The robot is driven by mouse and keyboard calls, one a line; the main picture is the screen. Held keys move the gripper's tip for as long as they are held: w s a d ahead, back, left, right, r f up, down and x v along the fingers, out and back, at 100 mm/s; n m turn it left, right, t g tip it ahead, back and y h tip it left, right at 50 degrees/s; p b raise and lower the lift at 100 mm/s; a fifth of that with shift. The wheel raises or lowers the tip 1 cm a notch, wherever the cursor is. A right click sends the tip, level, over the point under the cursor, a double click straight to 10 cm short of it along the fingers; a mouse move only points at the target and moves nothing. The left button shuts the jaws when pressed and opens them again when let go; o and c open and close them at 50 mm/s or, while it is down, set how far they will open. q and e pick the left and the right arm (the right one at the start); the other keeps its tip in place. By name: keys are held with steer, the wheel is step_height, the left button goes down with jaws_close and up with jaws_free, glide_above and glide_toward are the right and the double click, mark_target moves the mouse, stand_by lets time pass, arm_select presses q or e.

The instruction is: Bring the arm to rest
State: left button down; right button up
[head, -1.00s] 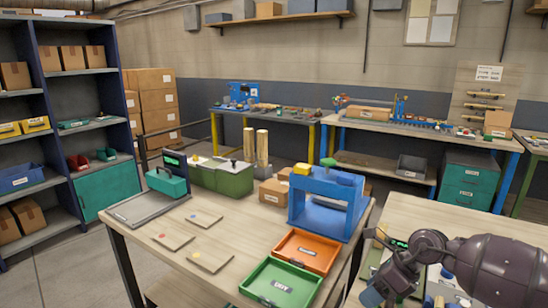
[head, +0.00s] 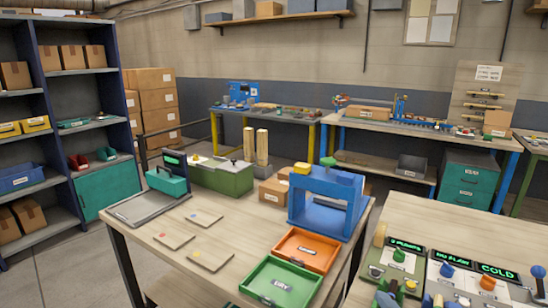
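Neither of my grippers shows in the head view, and no arm link is clearly visible. On the right-hand table (head: 440,218), where my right arm was in view before, a row of control panels stands uncovered. One panel has a green-lit display (head: 405,246) that seems to read 2 PUMPS. Another display (head: 453,258) is too small to read surely, and a third display (head: 497,271) reads COLD.
The wooden table (head: 225,240) in front carries a green tray (head: 262,299), an orange tray (head: 327,268), a blue frame (head: 335,205), a teal device (head: 168,181) and flat wooden plates (head: 207,258). A shelf rack (head: 100,125) stands left. A floor gap separates the two tables.

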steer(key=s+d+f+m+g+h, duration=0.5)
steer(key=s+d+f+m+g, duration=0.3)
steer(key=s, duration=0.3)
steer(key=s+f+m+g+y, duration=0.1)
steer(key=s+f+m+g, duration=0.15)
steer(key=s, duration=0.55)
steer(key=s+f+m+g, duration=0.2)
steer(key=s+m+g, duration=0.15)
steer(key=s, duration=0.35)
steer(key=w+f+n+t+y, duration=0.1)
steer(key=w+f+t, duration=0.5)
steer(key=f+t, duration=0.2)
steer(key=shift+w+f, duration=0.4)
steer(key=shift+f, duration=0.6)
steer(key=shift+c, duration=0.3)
